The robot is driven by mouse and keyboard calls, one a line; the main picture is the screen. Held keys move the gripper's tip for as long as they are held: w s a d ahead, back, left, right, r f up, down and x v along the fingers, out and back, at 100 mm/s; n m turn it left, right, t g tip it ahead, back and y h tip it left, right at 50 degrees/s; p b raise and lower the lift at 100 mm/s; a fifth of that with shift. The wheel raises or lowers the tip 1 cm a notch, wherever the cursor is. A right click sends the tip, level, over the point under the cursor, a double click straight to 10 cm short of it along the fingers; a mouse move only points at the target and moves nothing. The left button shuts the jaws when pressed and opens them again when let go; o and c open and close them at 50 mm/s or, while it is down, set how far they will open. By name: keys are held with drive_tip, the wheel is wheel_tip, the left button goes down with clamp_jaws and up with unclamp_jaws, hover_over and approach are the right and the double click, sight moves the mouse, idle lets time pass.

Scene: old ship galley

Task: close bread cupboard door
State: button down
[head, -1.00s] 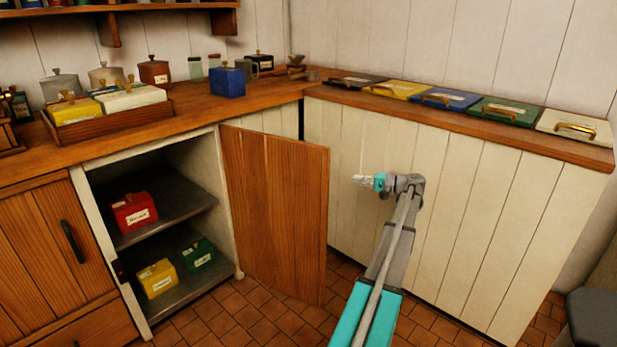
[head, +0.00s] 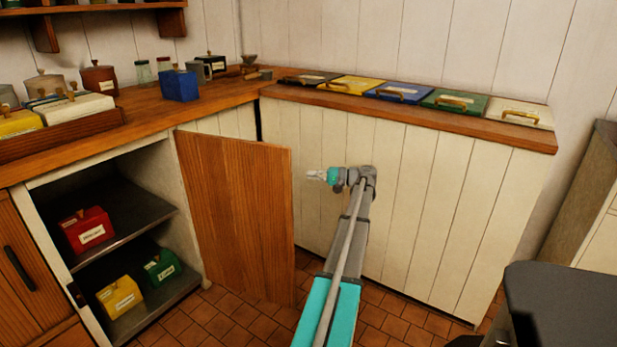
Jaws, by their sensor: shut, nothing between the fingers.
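The bread cupboard door (head: 235,215) is a brown wooden panel, swung wide open and hinged on the right side of the cupboard opening. The cupboard (head: 190,220) has a pale frame and dark shelves. Inside are a red box (head: 86,230) on the upper shelf, and a yellow box (head: 119,297) and a green box (head: 162,267) on the lower. My gripper (head: 312,175) is shut and empty. It points left, just to the right of the door's free edge in the picture, and appears apart from it.
A white-panelled counter (head: 430,210) with several coloured lids stands behind my arm. A wooden counter with canisters and a blue box (head: 179,85) runs above the cupboard. A dark-topped object (head: 570,295) stands at the lower right. Tiled floor lies clear around the door.

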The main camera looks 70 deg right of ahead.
sight(283, 179)
drive_tip(key=shift+w+a, duration=1)
drive_tip(key=shift+w, duration=0.4)
drive_tip(key=shift+w+a, duration=0.95)
drive_tip(key=shift+w, duration=0.5)
drive_tip(key=shift+w+a, duration=1)
drive_tip(key=shift+w, duration=0.4)
